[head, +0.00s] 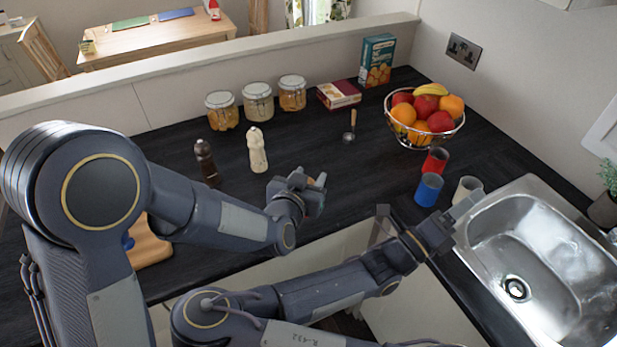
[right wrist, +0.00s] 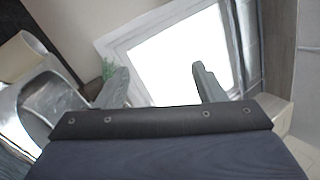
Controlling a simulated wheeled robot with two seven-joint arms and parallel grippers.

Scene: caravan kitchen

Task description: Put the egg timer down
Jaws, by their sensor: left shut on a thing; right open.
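My right gripper (head: 464,207) is open near the cream cup and the sink's left edge. In the right wrist view its two fingers (right wrist: 162,85) stand apart with nothing between them.
The sink (head: 545,250) is at right. Mid-worktop is clear.

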